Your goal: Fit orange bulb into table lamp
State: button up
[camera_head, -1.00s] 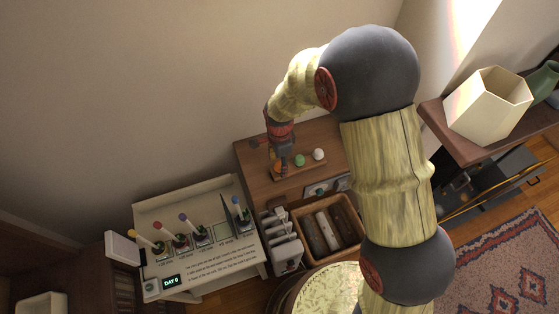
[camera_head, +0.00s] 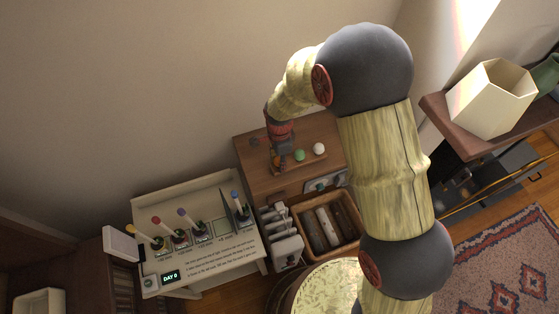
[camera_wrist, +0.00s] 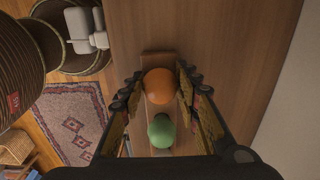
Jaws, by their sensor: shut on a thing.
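The orange bulb (camera_wrist: 158,86) sits at the end of a small wooden rack (camera_wrist: 160,58) in the wrist view. My gripper (camera_head: 279,167) is over the rack's left end in the head view, its fingers shut on the orange bulb from both sides. The bulb still appears to be at the rack; whether it has been lifted cannot be told. In the head view my gripper mostly hides it. A cream hexagonal shade (camera_head: 491,100), probably the table lamp's, stands on the shelf at right; its socket is not visible.
A green bulb (camera_head: 299,155) and a white bulb (camera_head: 319,149) sit beside my gripper on the wooden cabinet (camera_head: 255,150). An open drawer-like box (camera_head: 345,208) is in front. A planter display (camera_head: 195,235) stands at left, a round table (camera_head: 330,290) in front.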

jog(key=c, duration=0.6)
jog(key=shift+r, duration=0.1)
jog(key=shift+r+p, duration=1.8)
jog(key=shift+r, duration=0.7)
jog(key=shift+s, duration=0.1)
